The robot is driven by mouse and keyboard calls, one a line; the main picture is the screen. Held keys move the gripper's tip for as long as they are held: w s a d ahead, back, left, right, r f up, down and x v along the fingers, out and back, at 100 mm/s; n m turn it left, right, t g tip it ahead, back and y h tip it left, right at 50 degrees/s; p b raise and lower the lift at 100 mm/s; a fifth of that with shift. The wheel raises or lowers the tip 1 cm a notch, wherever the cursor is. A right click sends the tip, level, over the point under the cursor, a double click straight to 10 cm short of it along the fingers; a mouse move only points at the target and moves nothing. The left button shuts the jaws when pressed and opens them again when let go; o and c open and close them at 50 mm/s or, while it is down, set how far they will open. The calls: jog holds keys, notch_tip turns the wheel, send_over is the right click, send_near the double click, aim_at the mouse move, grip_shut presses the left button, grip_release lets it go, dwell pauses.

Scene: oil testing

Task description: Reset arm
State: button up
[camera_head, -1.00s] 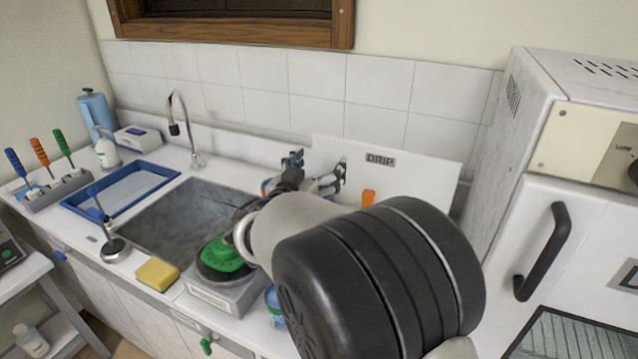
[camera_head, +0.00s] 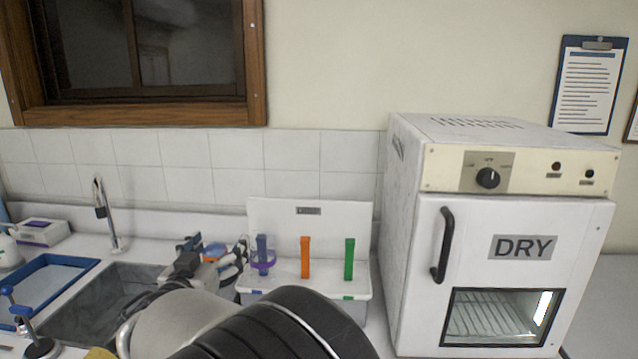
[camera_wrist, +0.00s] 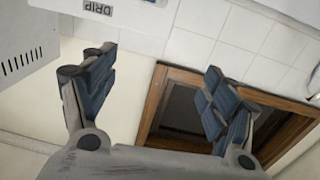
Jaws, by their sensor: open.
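My gripper (camera_head: 215,258) is beyond my own arm, above the right end of the sink and left of the drip rack. In the wrist view its two dark blue-padded fingers (camera_wrist: 156,68) are spread wide, with nothing between them. The wrist view is upside down and looks toward the tiled wall and the window, with the drip sign at its top edge. My arm covers the lower middle of the head view and hides the counter there.
The white drip rack (camera_head: 334,213) has blue, orange and green pieces. The drying oven (camera_head: 400,265) stands right with its door shut. The sink (camera_head: 82,308), faucet (camera_head: 106,215) and blue tray (camera_head: 83,264) are left. The wooden-framed window (camera_head: 150,114) is above.

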jog(key=d+r+m+g+h, duration=0.1)
jog(key=d+g+h, duration=0.3)
jog(key=d, duration=1.4)
jog(key=s+d+f+m+g+h, duration=0.1)
jog(key=s+d+g, duration=0.2)
jog(key=s+d, duration=0.35)
jog(key=s+d+g, duration=0.2)
jog(key=s+d, duration=0.1)
jog(key=d, duration=0.6)
jog(key=s+d+f+n+g+y, duration=0.1)
jog(key=s+d+f+g, duration=0.15)
jog(key=s, duration=0.45)
jog(key=s+d+f+g+y, duration=0.2)
jog(key=s+d, duration=0.2)
jog(key=s, duration=0.4)
jog(key=s+a+f+n+y, duration=0.1)
jog(key=s+a+f+y, duration=0.1)
jog(key=s, duration=0.3)
jog(key=s+a+f+n+y, duration=0.1)
jog(key=s+a+y, duration=0.1)
jog(key=s, duration=0.3)
jog(key=shift+s+f, duration=0.2)
jog(key=shift+f, duration=0.2)
